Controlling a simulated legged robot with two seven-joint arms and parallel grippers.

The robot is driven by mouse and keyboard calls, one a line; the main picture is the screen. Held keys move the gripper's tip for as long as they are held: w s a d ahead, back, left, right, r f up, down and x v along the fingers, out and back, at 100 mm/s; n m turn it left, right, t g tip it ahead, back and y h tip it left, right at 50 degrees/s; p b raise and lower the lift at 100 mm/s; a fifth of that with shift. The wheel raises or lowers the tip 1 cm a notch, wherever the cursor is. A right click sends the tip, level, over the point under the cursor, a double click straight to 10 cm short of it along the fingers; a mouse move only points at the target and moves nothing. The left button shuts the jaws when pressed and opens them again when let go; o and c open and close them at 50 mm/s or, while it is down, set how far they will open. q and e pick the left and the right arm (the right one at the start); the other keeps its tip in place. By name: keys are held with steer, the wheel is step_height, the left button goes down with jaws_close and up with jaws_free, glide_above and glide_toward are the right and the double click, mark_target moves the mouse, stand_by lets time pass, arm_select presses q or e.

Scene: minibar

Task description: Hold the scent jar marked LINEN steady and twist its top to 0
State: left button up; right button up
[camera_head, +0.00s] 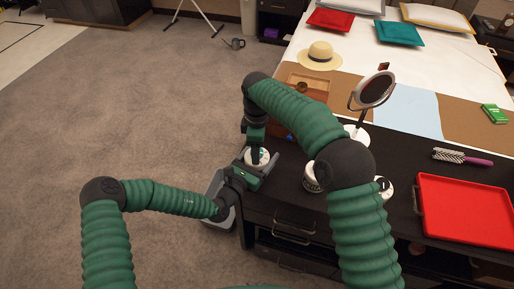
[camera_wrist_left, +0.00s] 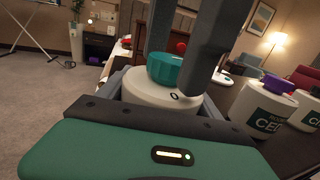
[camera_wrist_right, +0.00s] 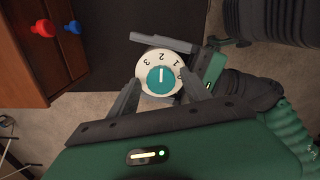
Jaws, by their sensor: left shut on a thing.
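The scent jar (camera_head: 258,157) is a white pot with a teal top, at the near left corner of the dark cabinet. Its name label does not show. My left gripper (camera_head: 248,172) is shut on its white body, with grey fingers on both sides in the left wrist view. My right gripper (camera_wrist_right: 160,84) is above the jar, its open fingers on either side of the teal top (camera_wrist_right: 161,78), with gaps showing. The ring around the top (camera_wrist_right: 150,60) carries 0, 1, 2 and 3. The white line on the top points at about 2.
A jar with a purple top marked "CE" (camera_wrist_left: 268,115) and another jar (camera_wrist_left: 307,115) stand to the right. A mirror (camera_head: 375,90), a hairbrush (camera_head: 462,157) and a red tray (camera_head: 465,212) are on the cabinet. A wooden box (camera_wrist_right: 35,50) with knobs is close by.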

jaws_close()
steer(key=shift+w+m, duration=0.1)
steer(key=shift+m, duration=0.3)
steer(key=m, duration=0.3)
steer(key=shift+r+m, duration=0.1)
steer(key=shift+m, duration=0.3)
arm_select(q)
steer(key=shift+d, duration=0.1)
arm_select(e)
steer(key=m, duration=0.4)
steer(key=shift+m, duration=0.3)
arm_select(q)
steer(key=shift+s, duration=0.1)
arm_select(e)
steer(key=m, duration=0.4)
steer(key=shift+d+m, duration=0.1)
steer(key=shift+m, duration=0.2)
steer(key=m, duration=0.4)
steer(key=shift+w, duration=0.1)
